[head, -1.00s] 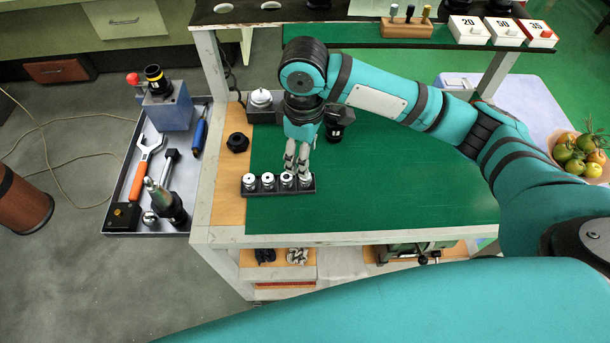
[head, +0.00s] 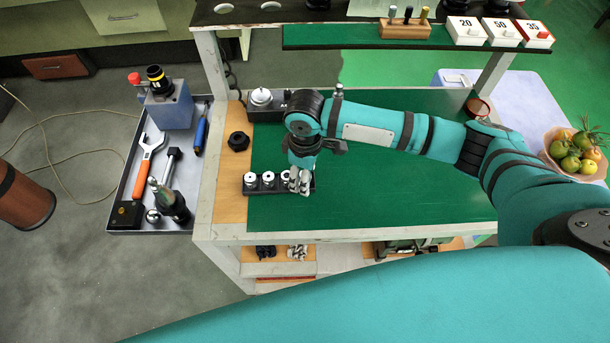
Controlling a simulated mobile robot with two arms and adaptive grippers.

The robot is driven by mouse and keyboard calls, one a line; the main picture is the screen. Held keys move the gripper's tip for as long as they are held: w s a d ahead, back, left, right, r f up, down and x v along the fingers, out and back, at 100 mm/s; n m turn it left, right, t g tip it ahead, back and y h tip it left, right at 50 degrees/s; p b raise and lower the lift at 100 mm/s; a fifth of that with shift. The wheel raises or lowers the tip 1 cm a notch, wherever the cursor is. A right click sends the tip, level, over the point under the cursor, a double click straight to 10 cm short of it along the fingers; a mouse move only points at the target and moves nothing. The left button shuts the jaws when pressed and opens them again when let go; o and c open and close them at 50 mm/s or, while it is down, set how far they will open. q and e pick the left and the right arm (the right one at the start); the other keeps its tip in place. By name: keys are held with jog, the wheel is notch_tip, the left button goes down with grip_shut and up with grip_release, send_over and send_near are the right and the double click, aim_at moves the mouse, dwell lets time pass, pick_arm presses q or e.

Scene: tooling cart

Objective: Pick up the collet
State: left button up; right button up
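A dark rack (head: 277,189) lies at the left front of the green mat. Three silver-white collets, the left one (head: 250,178), the second (head: 268,177) and the third (head: 286,176), stand upright in it. The place at the rack's right end is covered by my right gripper (head: 299,187). Its fingers point down there, at or around the collet position. The fingers look close together, but I cannot tell whether they are shut on a collet. My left gripper is not in view.
A black nut-like part (head: 238,141) sits on the wooden strip behind the rack. A silver round piece on a dark block (head: 261,97) stands farther back. A grey tray (head: 118,212) of tools lies left of the cart. The green mat (head: 400,190) is clear at right.

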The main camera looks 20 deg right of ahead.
grip_shut()
dwell(0.3)
notch_tip(320, 180, up, 10)
jog(key=shift+b, duration=0.8)
jog(key=shift+p, duration=0.7)
